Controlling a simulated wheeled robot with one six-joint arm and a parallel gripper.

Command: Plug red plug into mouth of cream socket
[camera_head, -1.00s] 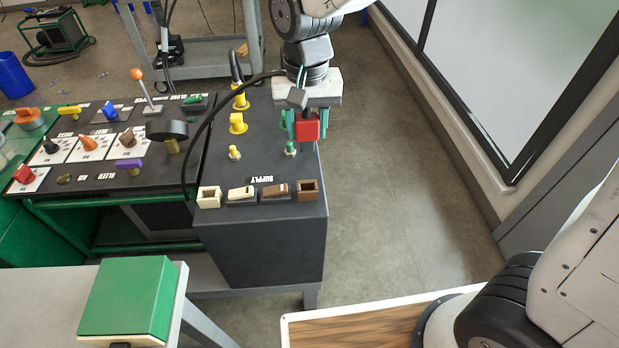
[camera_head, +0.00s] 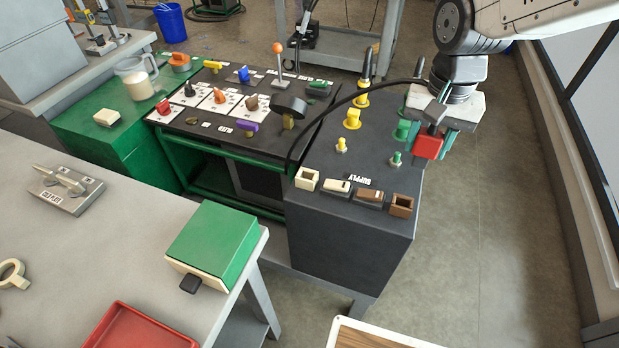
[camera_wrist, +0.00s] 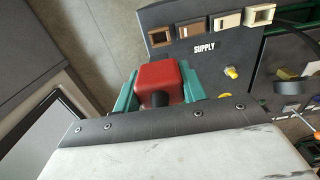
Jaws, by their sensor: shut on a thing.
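My gripper (camera_head: 430,145) is shut on the red plug (camera_head: 428,146), a boxy red block between its green fingers. It holds the plug in the air at the right edge of the dark cart top, near the green knob. In the wrist view the red plug (camera_wrist: 158,82) sits between the green fingers, with a dark stub on its near side. The cream socket (camera_head: 307,178) is a square open block at the left end of the SUPPLY row on the cart's front edge. It also shows at the upper right of the wrist view (camera_wrist: 260,14). The plug is apart from it.
A brown socket (camera_head: 402,205) and two rocker switches (camera_head: 369,197) share the row. Yellow knobs (camera_head: 352,118) and a black cable (camera_head: 330,106) stand behind the row. A green box (camera_head: 212,240) and red tray (camera_head: 140,328) are on the grey bench. Floor right of the cart is clear.

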